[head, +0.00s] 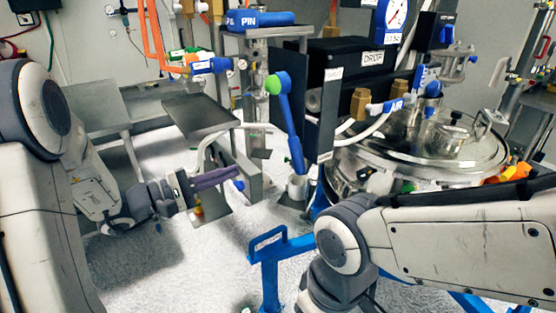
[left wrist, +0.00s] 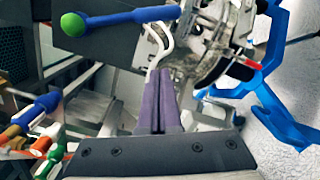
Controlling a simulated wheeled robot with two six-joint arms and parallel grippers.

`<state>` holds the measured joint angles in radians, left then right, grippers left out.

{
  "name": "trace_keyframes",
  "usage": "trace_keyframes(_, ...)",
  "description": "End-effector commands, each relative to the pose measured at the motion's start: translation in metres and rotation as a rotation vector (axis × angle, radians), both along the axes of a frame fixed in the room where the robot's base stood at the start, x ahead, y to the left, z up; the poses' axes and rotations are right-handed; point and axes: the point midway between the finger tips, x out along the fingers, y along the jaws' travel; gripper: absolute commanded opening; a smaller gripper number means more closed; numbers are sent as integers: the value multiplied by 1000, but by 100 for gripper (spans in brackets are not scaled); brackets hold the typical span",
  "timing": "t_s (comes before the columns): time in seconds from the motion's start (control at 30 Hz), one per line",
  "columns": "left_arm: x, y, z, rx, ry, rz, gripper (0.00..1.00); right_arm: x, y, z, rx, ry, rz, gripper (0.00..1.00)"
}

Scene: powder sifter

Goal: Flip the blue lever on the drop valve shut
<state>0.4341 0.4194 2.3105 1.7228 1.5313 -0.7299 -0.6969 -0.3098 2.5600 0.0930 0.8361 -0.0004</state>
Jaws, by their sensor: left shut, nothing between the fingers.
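A long blue lever (head: 286,120) with a green ball end (head: 273,84) stands nearly upright beside a black panel. Its lower end is by a small metal cup-shaped part (head: 298,187); I cannot make out the valve body clearly. In the left wrist view the lever (left wrist: 130,17) lies across the top, with its green ball (left wrist: 73,24) at the upper left. My left gripper (head: 236,174) is shut and empty, left of the lever's lower part. Its purple fingers (left wrist: 158,100) point toward the lever and appear apart from it. My right gripper is out of view.
A round metal vessel lid (head: 420,150) is at the right, behind my right arm. A blue frame (head: 272,260) stands in front. A grey tray (head: 200,116) is behind my left gripper. Blue-handled fittings (head: 208,66) and a black box (head: 350,55) are above.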

Motion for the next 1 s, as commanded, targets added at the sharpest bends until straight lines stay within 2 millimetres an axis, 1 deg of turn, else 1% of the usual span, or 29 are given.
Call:
trace_keyframes(0.23, 0, -2, 0, 1, 2, -4, 0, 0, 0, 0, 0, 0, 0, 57)
trace_keyframes(0.37, 4, -10, 1, 2, 2, -7, 0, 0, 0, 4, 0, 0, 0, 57)
trace_keyframes(0.47, 12, -23, 2, 1, 5, -9, 0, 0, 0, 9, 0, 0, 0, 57)
trace_keyframes(0.7, 40, -67, 4, 2, 6, -12, 0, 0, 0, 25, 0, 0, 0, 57)
trace_keyframes(0.83, 54, -88, 5, 2, 4, -11, 0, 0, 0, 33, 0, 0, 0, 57)
trace_keyframes(0.9, 46, -96, 12, 1, 5, -8, 0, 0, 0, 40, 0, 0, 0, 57)
trace_keyframes(1.0, 38, -104, 16, 2, 3, -7, 0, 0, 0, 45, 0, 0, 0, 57)
